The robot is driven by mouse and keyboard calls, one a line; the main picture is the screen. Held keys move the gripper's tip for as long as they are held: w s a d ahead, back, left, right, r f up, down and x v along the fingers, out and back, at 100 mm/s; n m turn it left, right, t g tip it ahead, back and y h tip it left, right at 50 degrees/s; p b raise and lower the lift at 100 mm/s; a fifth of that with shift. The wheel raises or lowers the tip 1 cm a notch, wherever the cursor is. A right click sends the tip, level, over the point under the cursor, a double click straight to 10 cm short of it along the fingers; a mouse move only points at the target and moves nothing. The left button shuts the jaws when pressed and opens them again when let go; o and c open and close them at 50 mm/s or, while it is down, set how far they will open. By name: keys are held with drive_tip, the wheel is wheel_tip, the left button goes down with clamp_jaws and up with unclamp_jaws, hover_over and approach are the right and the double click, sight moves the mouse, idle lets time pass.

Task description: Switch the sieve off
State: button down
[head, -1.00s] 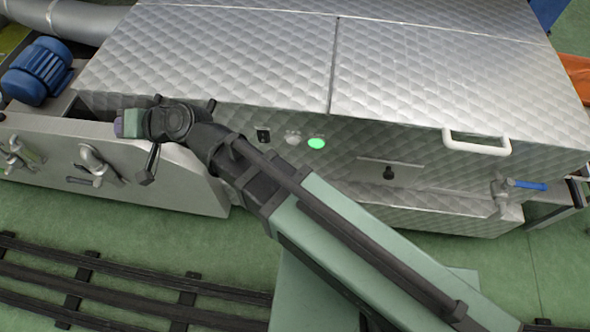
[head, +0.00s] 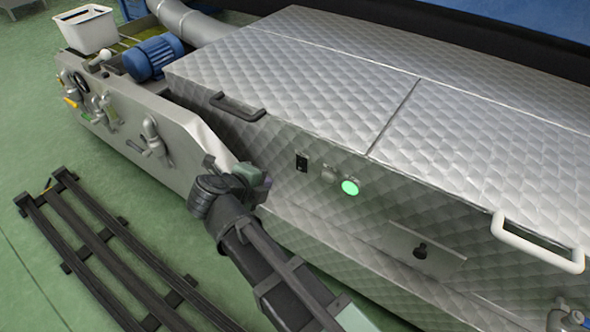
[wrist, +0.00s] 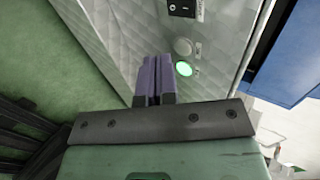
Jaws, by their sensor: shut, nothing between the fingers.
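The steel housing with the controls (head: 330,225) fills the middle and right of the head view. On its front face sit a black rocker switch (head: 302,162), a dull grey round piece (head: 328,174) and a lit green round lamp or button (head: 350,187). In the wrist view, the black switch (wrist: 183,8) shows at the top, with the grey piece (wrist: 183,47) and green light (wrist: 184,69) below. My gripper (head: 266,183) is left of and below the switch, apart from it. Its purple fingers (wrist: 154,70) are shut and empty, left of the green light. The rocker's position is unclear.
A dark handle (head: 237,107) and a white handle (head: 538,240) stick out from the housing. A blue motor (head: 153,56) and several valves (head: 105,110) are at the left. Dark rails (head: 100,250) lie on the green floor.

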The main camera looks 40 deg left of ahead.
drive_tip(key=b, duration=0.7)
approach(298, 167)
wheel_tip(298, 167, down, 5)
drive_tip(key=w, duration=0.5)
drive_tip(key=shift+r+p, duration=0.35)
drive_tip(key=shift+r, duration=0.05)
drive_tip(key=shift+w, duration=0.4)
drive_tip(key=shift+w+f, duration=0.1)
drive_tip(key=shift+w, duration=0.05)
